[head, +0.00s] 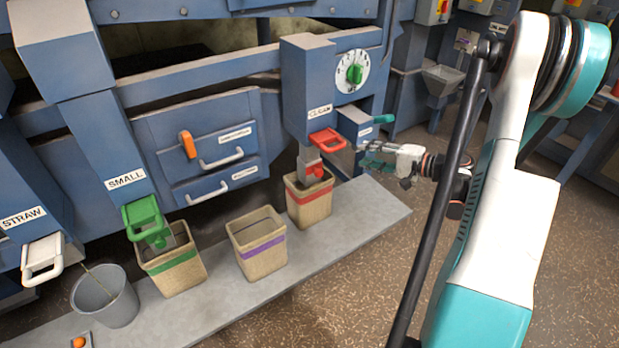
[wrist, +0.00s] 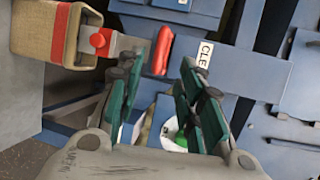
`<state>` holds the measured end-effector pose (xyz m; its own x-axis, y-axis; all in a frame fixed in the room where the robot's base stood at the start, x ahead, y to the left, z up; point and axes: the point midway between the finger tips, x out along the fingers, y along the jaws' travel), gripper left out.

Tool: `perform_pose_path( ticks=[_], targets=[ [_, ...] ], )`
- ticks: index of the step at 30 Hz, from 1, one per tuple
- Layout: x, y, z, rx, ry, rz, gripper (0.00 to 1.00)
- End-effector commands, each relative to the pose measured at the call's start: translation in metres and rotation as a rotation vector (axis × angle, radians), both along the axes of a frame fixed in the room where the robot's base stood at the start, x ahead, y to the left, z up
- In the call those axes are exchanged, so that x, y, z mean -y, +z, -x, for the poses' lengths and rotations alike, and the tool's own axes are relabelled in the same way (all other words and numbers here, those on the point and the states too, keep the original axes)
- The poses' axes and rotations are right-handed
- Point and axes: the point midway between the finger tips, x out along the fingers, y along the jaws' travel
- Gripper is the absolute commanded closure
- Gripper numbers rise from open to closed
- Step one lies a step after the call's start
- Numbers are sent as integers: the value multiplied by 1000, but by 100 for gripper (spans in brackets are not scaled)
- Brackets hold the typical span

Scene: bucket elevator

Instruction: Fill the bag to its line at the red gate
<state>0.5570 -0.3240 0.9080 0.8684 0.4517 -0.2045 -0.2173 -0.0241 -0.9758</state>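The red gate handle (head: 328,140) sits on the CLEAN chute, and in the wrist view it shows as a red bar (wrist: 163,50). Below it, a grey spout with a round red part (head: 315,171) reaches into the mouth of a tan bag (head: 309,206) with a red band. The bag stands upright on the ledge and also shows in the wrist view (wrist: 52,30). Its contents and fill level are hidden. My gripper (head: 366,156) is open and empty, right of the red handle and apart from it. In the wrist view the handle shows beyond the gap between the fingers (wrist: 163,68).
Left along the grey ledge (head: 345,232) stand a purple-banded bag (head: 259,258), a green-banded bag (head: 177,275) under the green gate (head: 145,222), and a grey bucket (head: 106,302) near the white STRAW gate (head: 42,258). A dial (head: 352,72) and teal handle (head: 384,118) are near my gripper.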

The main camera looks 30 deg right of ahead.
Motion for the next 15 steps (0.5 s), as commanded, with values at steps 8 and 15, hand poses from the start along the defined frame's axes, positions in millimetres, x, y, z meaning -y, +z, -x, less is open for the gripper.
perform_pose_path(
  ticks=[8,15],
  targets=[
    [-9,7,3,-156,-78,-148,100],
    [-22,16,15,-474,-323,-491,100]
  ],
)
